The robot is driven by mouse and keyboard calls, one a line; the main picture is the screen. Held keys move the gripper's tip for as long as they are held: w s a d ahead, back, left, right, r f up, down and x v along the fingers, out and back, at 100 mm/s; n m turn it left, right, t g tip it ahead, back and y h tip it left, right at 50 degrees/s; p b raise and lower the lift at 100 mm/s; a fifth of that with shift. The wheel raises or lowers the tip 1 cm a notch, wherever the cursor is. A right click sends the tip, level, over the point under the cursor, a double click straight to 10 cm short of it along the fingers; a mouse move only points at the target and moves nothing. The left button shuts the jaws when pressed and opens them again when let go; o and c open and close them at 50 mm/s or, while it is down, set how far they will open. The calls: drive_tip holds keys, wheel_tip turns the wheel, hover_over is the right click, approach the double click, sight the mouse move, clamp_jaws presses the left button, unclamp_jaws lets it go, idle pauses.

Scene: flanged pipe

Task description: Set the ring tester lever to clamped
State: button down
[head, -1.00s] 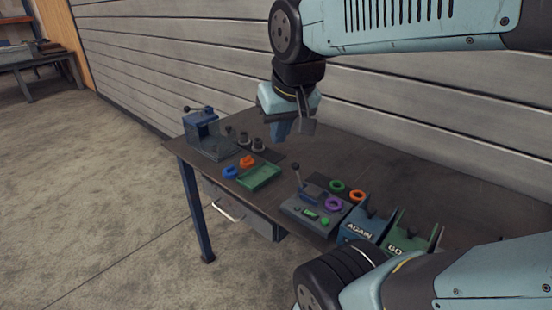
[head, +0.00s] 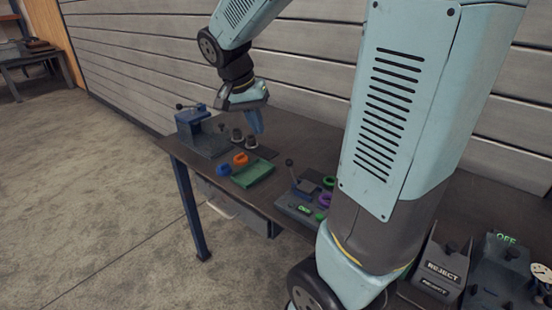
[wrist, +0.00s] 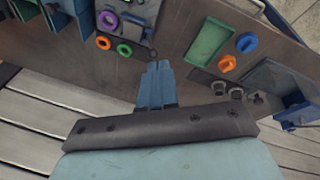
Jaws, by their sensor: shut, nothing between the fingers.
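The ring tester (head: 298,205) is a grey box near the table's front edge, with a green-lit display and a purple ring (head: 324,201) on it. Its lever (head: 291,171) has a dark knob and stands nearly upright, tilted slightly left in the head view. The tester also shows at the top left of the wrist view (wrist: 138,24); I cannot clearly tell its lever there. My gripper (head: 258,130) is shut and empty, above the table, behind and left of the tester and apart from the lever. Its blue fingers show in the wrist view (wrist: 157,68).
A blue press (head: 192,125) stands at the table's left end. A REJECT box (head: 440,268) is at right. My arm hides the table's middle.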

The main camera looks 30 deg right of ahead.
drive_tip(key=w+f+m+g+h, duration=0.2)
drive_tip(key=w+f+m+h, duration=0.2)
drive_tip(key=w+f, duration=0.5)
drive_tip(key=shift+w+m+g, duration=0.3)
drive_tip(key=shift+w+m, duration=0.2)
drive_tip(key=shift+w, duration=0.35)
drive_tip(key=shift+d+f, duration=0.15)
approach(291, 170)
drive_tip(key=shift+w+d+f, duration=1.05)
drive_tip(key=shift+d+f, duration=0.45)
drive_tip(key=shift+f, duration=0.8)
drive_tip(key=shift+r, duration=0.1)
